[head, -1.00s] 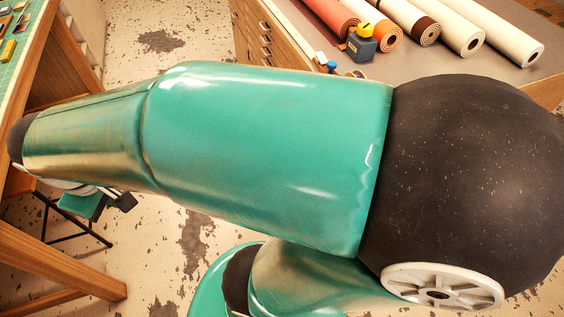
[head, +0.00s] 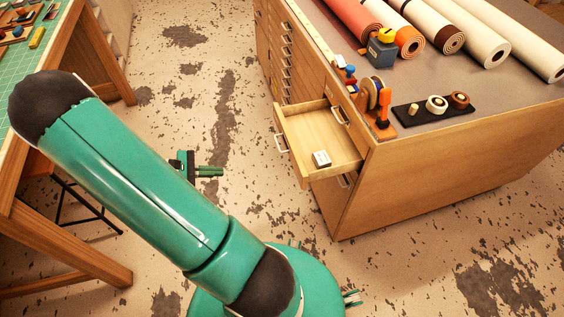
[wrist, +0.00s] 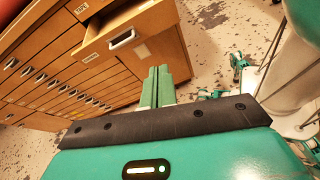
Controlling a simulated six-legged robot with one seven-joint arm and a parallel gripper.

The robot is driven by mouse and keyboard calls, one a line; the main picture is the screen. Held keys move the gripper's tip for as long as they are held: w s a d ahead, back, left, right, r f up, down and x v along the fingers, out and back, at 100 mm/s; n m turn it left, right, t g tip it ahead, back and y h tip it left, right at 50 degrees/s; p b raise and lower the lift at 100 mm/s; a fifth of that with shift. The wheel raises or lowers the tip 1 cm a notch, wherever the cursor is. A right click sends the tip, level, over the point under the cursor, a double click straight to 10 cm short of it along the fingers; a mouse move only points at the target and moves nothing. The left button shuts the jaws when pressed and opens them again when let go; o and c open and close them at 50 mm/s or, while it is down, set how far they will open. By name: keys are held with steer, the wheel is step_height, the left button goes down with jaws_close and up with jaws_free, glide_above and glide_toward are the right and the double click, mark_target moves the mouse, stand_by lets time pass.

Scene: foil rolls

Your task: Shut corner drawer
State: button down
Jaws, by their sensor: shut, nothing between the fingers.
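The corner drawer (head: 329,137) sticks out of the near corner of the wooden cabinet (head: 434,176), pulled well open. A small pale block with a dark side (head: 321,158) lies inside it. In the wrist view the drawer front (wrist: 104,47) shows its metal handle and a label. My gripper (head: 219,171) is in the gap left of the drawer, its green fingers together and empty, pointing toward the cabinet. In the wrist view the fingers (wrist: 157,76) stand just right of the drawer front in the picture; I see no clear contact.
Rolls (head: 412,35), a tape dispenser (head: 383,107) and a black tray (head: 434,108) with small rolls lie on the cabinet top. Several closed drawers line its side. A wooden workbench (head: 62,254) stands at left.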

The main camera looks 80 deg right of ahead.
mark_target(342, 153)
steer(key=s+d+f+n+g+h, duration=0.3)
steer(key=s+d+f, duration=0.3)
steer(key=f, duration=0.1)
steer(key=x, duration=1.3)
steer(key=shift+s+a+r, duration=0.15)
steer(key=shift+s+r, duration=0.1)
steer(key=shift+s, duration=0.15)
steer(key=x, duration=1.9)
steer(key=shift+s+r, duration=0.1)
steer(key=shift+s, duration=0.25)
steer(key=shift+s+d+r, duration=0.1)
steer(key=shift+s+d, duration=0.15)
steer(key=shift+s, duration=0.3)
steer(key=shift+s, duration=0.1)
